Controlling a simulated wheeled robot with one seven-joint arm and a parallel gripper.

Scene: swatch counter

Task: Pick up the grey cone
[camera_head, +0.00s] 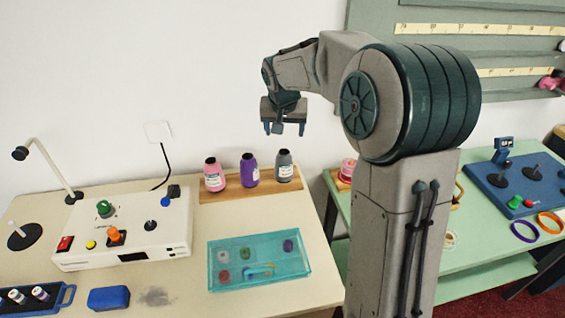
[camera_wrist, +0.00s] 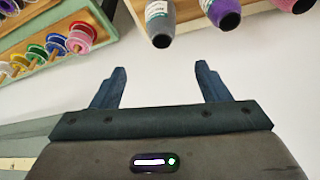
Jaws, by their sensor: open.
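The grey cone (camera_head: 284,167) stands upright with a dark top and a pale label. It is the rightmost of three on a wooden strip at the back of the cream counter. In the wrist view the grey cone (camera_wrist: 154,14) is cut by the top edge, its dark tip towards my gripper. My gripper (camera_head: 285,129) is open and empty, fingers pointing down, and appears above the grey cone in the head view. In the wrist view both fingers of my gripper (camera_wrist: 160,70) show, with a clear gap between them and the cone.
A purple cone (camera_head: 249,170) and a pink cone (camera_head: 214,175) stand left of the grey one. A teal tray (camera_head: 300,268) lies in front. A white control box (camera_head: 75,255) is at left. A green table (camera_head: 480,255) with several spools (camera_wrist: 52,42) is at right.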

